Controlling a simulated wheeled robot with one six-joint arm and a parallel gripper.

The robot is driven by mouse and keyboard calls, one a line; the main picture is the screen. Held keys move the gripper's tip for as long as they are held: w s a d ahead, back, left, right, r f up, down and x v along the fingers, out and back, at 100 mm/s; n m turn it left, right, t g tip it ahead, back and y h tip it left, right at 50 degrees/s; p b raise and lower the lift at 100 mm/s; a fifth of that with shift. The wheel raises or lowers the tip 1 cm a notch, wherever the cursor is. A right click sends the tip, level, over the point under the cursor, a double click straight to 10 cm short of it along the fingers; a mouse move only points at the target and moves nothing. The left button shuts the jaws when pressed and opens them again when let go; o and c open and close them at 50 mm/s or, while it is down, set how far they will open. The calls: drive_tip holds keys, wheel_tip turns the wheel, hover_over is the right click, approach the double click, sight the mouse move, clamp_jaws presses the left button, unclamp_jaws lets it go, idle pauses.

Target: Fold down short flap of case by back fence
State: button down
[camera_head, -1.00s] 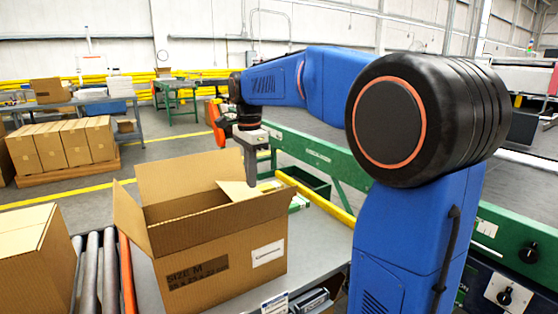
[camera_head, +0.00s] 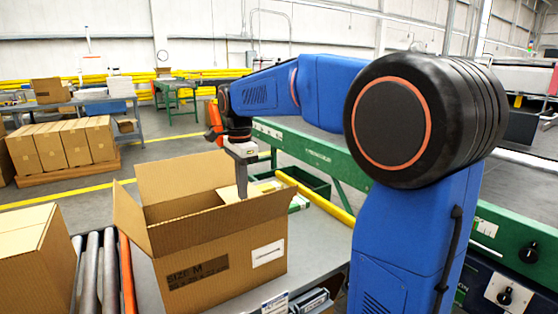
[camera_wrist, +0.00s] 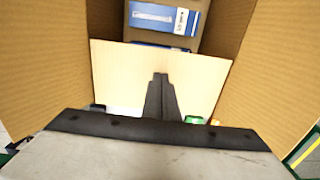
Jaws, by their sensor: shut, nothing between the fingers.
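An open brown case (camera_head: 195,270) marked SIZE M stands on the grey table. Its tall far flap (camera_head: 185,175) stands up and its left flap (camera_head: 130,215) leans outward. The short flap (camera_head: 228,194) on the right side leans inward, partly hidden by my gripper (camera_head: 242,194). In the wrist view my shut gripper (camera_wrist: 160,80) overlaps this pale flap (camera_wrist: 115,70), with nothing between its fingers. It looks close to the flap's face; contact cannot be told. Beyond the flap, a blue and white box (camera_wrist: 165,18) lies inside the case.
A closed carton (camera_head: 30,260) stands left of the case, beside grey rollers (camera_head: 92,280) and an orange strip (camera_head: 126,275). A yellow rail (camera_head: 315,193) and green beam (camera_head: 320,155) run right of the case.

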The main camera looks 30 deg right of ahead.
drive_tip(key=shift+a+f, duration=0.15)
drive_tip(key=shift+f, duration=0.1)
drive_tip(key=shift+r, duration=0.15)
wheel_tip(320, 180, up, 9)
idle(0.8)
idle(1.6)
